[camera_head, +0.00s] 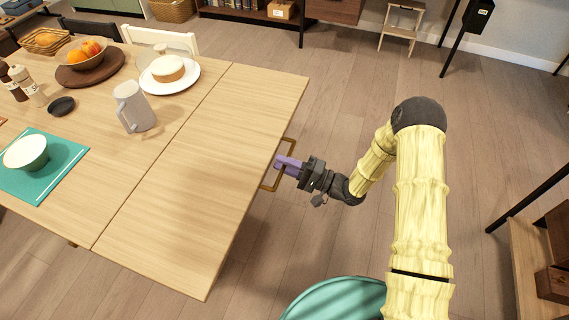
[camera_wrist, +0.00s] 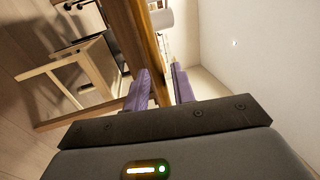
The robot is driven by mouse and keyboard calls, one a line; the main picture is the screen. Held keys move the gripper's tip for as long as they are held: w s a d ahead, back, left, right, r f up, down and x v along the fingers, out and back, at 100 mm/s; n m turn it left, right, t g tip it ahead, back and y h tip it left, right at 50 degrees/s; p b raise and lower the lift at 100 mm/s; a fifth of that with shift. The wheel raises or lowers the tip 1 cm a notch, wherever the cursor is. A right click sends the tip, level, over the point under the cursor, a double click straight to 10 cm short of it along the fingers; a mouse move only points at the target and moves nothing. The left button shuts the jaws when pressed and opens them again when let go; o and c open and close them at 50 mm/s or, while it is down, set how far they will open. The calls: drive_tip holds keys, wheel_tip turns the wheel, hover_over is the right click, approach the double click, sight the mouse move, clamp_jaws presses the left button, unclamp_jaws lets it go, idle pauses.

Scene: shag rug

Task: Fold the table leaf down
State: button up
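The table leaf (camera_head: 203,175) is the light wood end panel of the dining table, level with the main top (camera_head: 120,140) along a straight seam. In the wrist view the fingers (camera_wrist: 160,90) stand apart on either side of a brown wooden strip (camera_wrist: 138,35), with a gap by the right finger. I cannot tell whether either finger touches the handle.
A grey-white mug (camera_head: 133,107) stands on the main top near the seam. A cake on a white plate (camera_head: 190,82) sits further back, its rim near the seam. The leaf is bare. A teal round seat (camera_head: 335,300) is at the front; floor (camera_head: 330,110) beyond the leaf is clear.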

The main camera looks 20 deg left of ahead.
clamp_jaws()
drive_tip(key=shift+f, duration=0.15)
